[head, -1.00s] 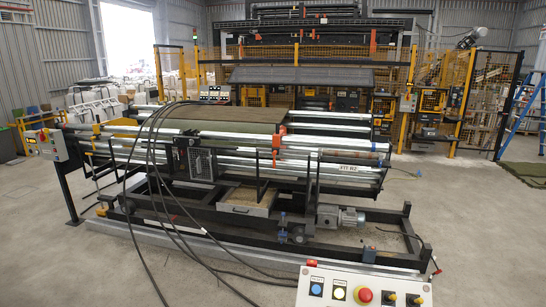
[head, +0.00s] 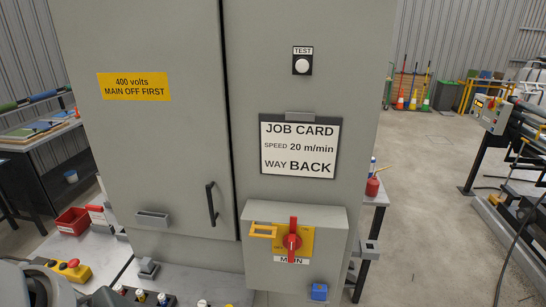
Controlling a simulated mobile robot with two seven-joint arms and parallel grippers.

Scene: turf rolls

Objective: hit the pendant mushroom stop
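A small yellow box with a red mushroom button (head: 73,263) lies at the lower left in the head view, on the grey bench top left of the cabinet. It looks like the pendant, but no label on it is readable. A second, dark button sits beside the red one. The lower left part of the box is cut off by a grey rounded shape at the picture's edge, possibly part of my arm. Neither of my grippers shows.
A tall grey cabinet (head: 150,150) fills the middle. It bears a job card (head: 299,147), a TEST button (head: 302,66) and a red MAIN switch (head: 292,241). A red bin (head: 72,221) stands on the bench. Open floor lies to the right.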

